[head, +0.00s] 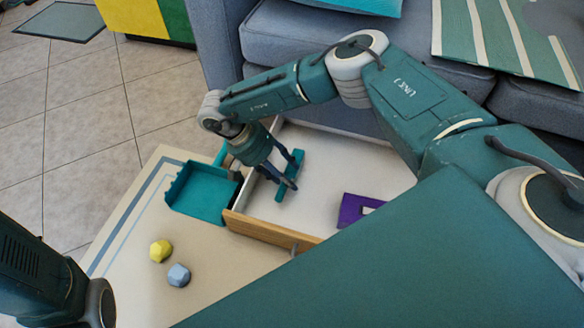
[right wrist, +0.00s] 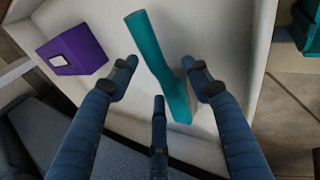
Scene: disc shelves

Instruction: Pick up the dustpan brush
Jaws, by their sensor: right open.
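The teal dustpan brush (head: 284,189) lies in the white-lined open drawer (head: 325,170). In the right wrist view the brush (right wrist: 152,48) is a long teal bar lying between the spread fingers. My right gripper (head: 288,170) is open and points down over the brush; it also shows in the right wrist view (right wrist: 160,72), with fingers on either side of the brush and not closed on it. I cannot tell whether any finger touches it. The teal dustpan (head: 203,193) sits just left of the drawer's wooden edge. My left gripper is not in view.
A purple box (head: 356,209) lies in the drawer, right of the brush; it also shows in the right wrist view (right wrist: 73,50). A yellow block (head: 160,250) and a blue-grey block (head: 178,275) lie on the beige surface. A grey sofa (head: 300,42) stands behind.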

